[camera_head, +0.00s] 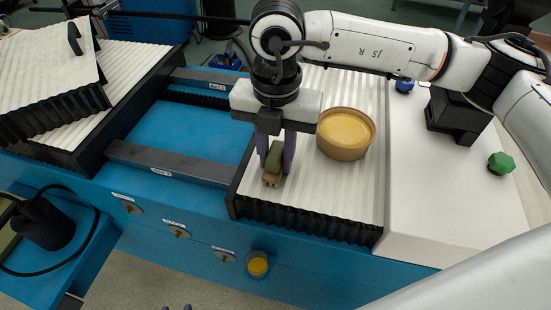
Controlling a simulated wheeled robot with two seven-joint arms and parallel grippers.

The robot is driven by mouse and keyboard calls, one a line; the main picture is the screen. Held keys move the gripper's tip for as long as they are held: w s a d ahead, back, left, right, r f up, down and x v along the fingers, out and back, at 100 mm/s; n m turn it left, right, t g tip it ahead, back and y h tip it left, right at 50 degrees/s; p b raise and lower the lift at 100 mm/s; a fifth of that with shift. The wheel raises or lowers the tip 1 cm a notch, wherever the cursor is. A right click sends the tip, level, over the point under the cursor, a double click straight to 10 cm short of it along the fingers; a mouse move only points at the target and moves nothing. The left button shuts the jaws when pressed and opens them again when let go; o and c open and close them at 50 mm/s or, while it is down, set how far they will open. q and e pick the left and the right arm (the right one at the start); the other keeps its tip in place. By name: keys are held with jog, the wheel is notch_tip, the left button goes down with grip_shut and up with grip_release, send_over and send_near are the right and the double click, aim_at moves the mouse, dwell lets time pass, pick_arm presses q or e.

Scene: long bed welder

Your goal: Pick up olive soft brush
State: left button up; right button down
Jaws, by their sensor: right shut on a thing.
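The olive soft brush (273,163) is a small block with an olive-green upper part and a tan-brown lower end. It is over the front left part of the white corrugated surface on the right bellows. My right gripper (274,164) points down with its dark fingers on either side of the brush, shut on it. I cannot tell whether the brush touches the surface. Two small finger-like tips, perhaps of my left gripper (176,307), barely show at the bottom edge; their state is unclear.
A round yellow-tan bowl (346,134) stands just right of the brush. A green knob (501,163) and a black block (456,117) are on the white top at right. Grey rails (172,164) cross the blue bed at left. A yellow-filled cup (257,264) is at the front face.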

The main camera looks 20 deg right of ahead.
aim_at(276, 149)
notch_tip(276, 149, up, 10)
dwell(0.6)
